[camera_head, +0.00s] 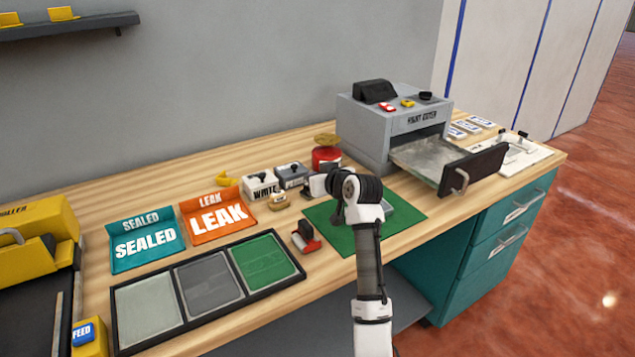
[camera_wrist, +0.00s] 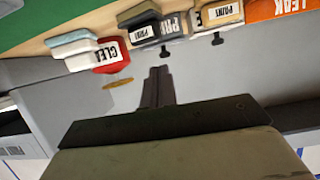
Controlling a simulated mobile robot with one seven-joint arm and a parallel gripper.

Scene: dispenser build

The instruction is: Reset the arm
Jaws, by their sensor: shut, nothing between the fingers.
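My gripper (camera_wrist: 158,74) shows in the wrist view with its two dark fingers together and nothing between them. In the head view my arm reaches up from the bottom edge over the green mat (camera_head: 405,213), bent at the black joint above the mat. The wrist end points left toward the small containers, and its fingertips are hard to make out there. In the wrist view the scene is upside down, and the fingers appear apart from the labelled containers.
A grey machine (camera_head: 400,125) with an open drawer (camera_head: 475,168) stands at the back right. A white box (camera_head: 260,187), a grey box (camera_head: 291,176) and a red can (camera_head: 326,158) are behind my wrist. Orange LEAK (camera_head: 218,214) and teal SEALED (camera_head: 146,245) trays and a three-part black tray (camera_head: 222,308) lie left.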

